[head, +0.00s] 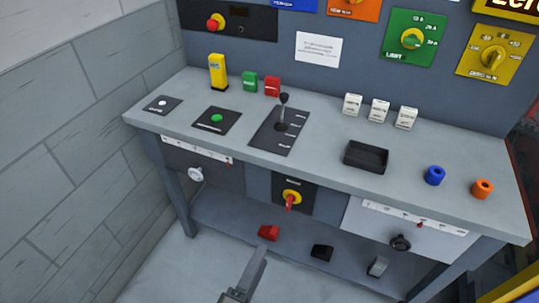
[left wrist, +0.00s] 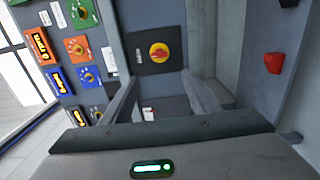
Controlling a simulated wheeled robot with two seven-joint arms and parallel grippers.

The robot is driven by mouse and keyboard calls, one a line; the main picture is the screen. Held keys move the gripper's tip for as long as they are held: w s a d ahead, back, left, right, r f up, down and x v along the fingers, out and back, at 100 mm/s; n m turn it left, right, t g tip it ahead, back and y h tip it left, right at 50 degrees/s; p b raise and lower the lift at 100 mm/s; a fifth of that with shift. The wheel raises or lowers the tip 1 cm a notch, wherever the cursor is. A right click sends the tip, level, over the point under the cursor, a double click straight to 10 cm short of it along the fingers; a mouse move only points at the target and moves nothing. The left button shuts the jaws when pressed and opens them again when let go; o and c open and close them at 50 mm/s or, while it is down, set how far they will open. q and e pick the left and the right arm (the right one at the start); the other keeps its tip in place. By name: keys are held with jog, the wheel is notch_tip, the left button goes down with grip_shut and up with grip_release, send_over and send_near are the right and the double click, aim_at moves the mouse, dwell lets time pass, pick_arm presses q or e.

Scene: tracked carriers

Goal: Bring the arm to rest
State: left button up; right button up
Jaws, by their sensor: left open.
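My left gripper (head: 256,267) comes in at the bottom of the head view, in front of the bench and below its front panel. It is apart from the bench. In the left wrist view its two fingers (left wrist: 163,82) stand apart with nothing held between them. Beyond the fingers is the red and yellow rotary switch (left wrist: 159,53) on its dark plate. The same switch (head: 291,198) is on the bench front in the head view. Most of my left arm is outside the head view. My right gripper is not in view.
The grey bench (head: 335,135) carries a lever (head: 283,110), a black tray (head: 366,156), and blue (head: 435,175) and orange (head: 482,188) cylinders. Its lower shelf (head: 220,217) holds a red block (head: 268,233) near my gripper. A block wall (head: 70,140) stands left. The floor in front looks clear.

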pick_arm(q)
jog(key=s+a+f+m+g, duration=0.15)
jog(key=f+m, duration=0.25)
jog(key=f, duration=0.4)
jog(key=s+a+f+m+g+y+p, duration=0.1)
jog(key=a+f+m+g, duration=0.15)
jog(key=f, duration=0.65)
jog(key=s+a+f+m+g, duration=0.1)
jog(key=s+f+m+g, duration=0.2)
jog(key=f, duration=0.5)
jog(key=s+a+f+m+g+y, duration=0.1)
jog(key=s+a+f+m+g, duration=0.1)
jog(key=f, duration=0.5)
jog(key=s+a+f+m+g+y, duration=0.2)
jog(key=s+a+f+m, duration=0.3)
jog(key=s+a+f, duration=0.1)
jog(key=shift+s+f+g+p, duration=0.35)
jog(key=shift+f+g+p, duration=0.05)
jog(key=shift+f, duration=0.1)
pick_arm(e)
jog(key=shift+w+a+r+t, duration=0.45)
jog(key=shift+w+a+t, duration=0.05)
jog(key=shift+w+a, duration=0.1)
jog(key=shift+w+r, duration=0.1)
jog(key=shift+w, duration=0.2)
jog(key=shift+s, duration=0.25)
